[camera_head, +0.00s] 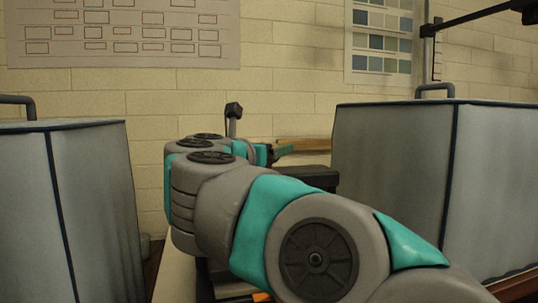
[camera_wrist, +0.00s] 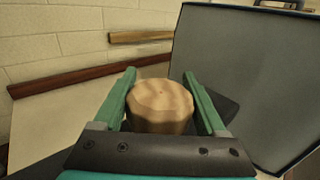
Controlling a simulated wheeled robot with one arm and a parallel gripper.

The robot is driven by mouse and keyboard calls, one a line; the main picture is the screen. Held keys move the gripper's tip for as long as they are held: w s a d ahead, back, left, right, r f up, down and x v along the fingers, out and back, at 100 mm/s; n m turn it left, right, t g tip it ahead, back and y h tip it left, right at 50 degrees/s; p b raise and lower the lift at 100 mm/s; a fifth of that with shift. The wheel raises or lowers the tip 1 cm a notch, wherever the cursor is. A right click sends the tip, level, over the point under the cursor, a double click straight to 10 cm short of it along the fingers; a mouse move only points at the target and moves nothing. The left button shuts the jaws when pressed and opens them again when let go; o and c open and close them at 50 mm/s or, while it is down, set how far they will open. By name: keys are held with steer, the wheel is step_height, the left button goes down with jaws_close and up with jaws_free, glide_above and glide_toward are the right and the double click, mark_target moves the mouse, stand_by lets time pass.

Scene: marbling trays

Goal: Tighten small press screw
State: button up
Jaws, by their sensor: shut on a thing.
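In the wrist view, a round, light wooden knob (camera_wrist: 160,104) sits between the two teal fingers of my gripper (camera_wrist: 159,73). It looks like the handle of the press screw. The fingers are closed on its left and right sides. A dark flat surface (camera_wrist: 231,108), perhaps part of the small press, shows beside and below the knob. In the head view, my own arm hides the knob. A teal fingertip of my gripper (camera_head: 284,150) shows beyond the wrist, above a black block (camera_head: 308,178). The screw's thread is hidden.
A large grey box-like unit (camera_head: 392,170) stands close on the right, and also beside the gripper in the wrist view (camera_wrist: 245,70). Another grey unit (camera_head: 65,210) stands on the left. A brick wall (camera_head: 285,60) with charts is behind. A wooden rail (camera_wrist: 80,75) runs along it.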

steer(key=shift+s+d+m+g+h+b, duration=0.1)
steer(key=shift+m+g+h+b, duration=0.25)
steer(key=shift+m+g+h, duration=0.45)
steer(key=shift+d+r+h, duration=0.1)
steer(key=shift+r+h, duration=0.1)
steer(key=shift+h, duration=0.1)
steer(key=o, duration=1.3)
steer(key=shift+f, duration=0.1)
steer(key=shift+b+v, duration=0.65)
steer(key=shift+v, duration=3.25)
steer(key=shift+f, duration=0.15)
